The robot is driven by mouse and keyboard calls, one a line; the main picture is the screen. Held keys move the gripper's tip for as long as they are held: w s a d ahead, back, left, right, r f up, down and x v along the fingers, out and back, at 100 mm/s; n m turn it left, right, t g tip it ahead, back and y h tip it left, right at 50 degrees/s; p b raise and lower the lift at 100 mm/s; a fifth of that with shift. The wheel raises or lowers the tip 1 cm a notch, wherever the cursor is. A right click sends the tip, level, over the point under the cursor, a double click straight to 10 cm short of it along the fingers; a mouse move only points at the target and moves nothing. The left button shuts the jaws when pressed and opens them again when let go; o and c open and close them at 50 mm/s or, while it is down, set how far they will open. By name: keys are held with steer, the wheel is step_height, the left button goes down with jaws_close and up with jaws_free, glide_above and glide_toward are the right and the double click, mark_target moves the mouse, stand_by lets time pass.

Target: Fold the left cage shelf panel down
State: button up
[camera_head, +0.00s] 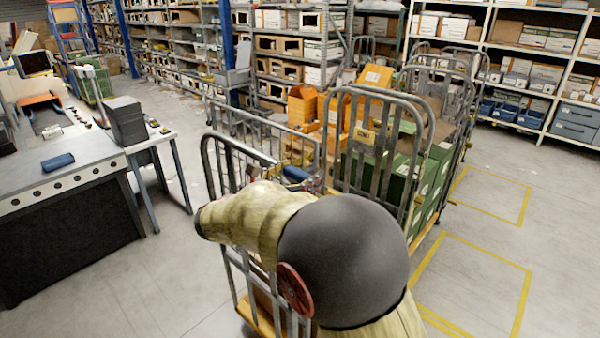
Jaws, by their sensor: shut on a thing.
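The left cage (207,160) is a grey tubular roll cage in the middle of the view, partly hidden behind my arm. A wire-mesh panel (262,128), which looks like its shelf panel, shows tilted between the cage's uprights. Its near part is hidden by my arm, so its exact angle cannot be told. A small blue part (297,173) shows near its lower right edge. My gripper (308,184) is mostly hidden behind my forearm there; it appears shut on the panel's edge, but the contact itself is not clear.
A second cage (378,92) with green and orange boxes stands close on the right. A dark workbench (70,215) and a white table (150,137) stand on the left. Floor between bench and cage is clear. Yellow floor markings (525,290) lie at right; racks line the back.

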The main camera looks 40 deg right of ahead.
steer(key=c, duration=0.8)
